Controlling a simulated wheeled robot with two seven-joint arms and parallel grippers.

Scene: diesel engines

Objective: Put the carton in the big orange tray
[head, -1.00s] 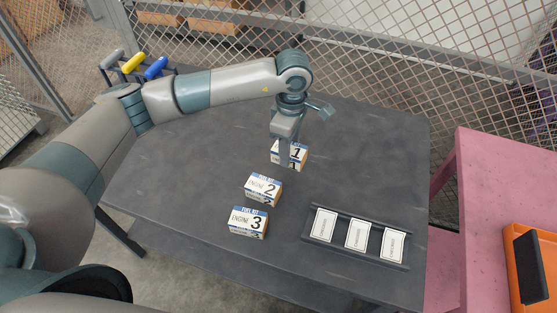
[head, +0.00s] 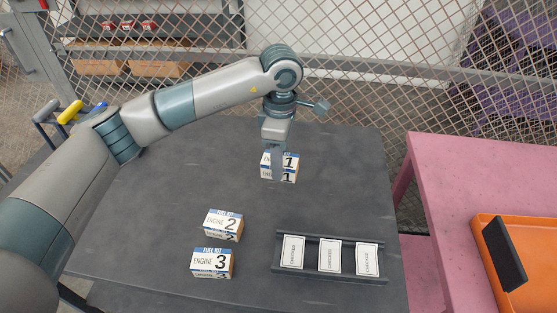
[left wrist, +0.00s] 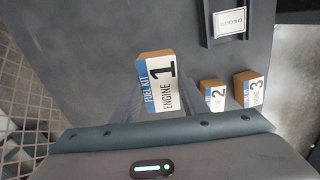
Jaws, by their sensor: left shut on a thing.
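The carton marked "Engine 1" (head: 290,168) is white and blue with brown sides. My left gripper (head: 276,155) points down and is shut on this carton, a finger covering part of its front. The carton appears raised over the far part of the dark table. In the left wrist view the carton (left wrist: 160,83) shows between the fingers, label toward the camera. The big orange tray (head: 535,222), with a black handle, lies on the pink table at the right, partly cut off by the picture edge. The right gripper is out of view.
Cartons "Engine 2" (head: 222,224) and "Engine 3" (head: 211,262) stand at the front left of the dark table (head: 170,190). A dark rack (head: 306,268) with white cards stands at front right. A gap separates the dark table from the pink table (head: 440,170). Mesh fence behind.

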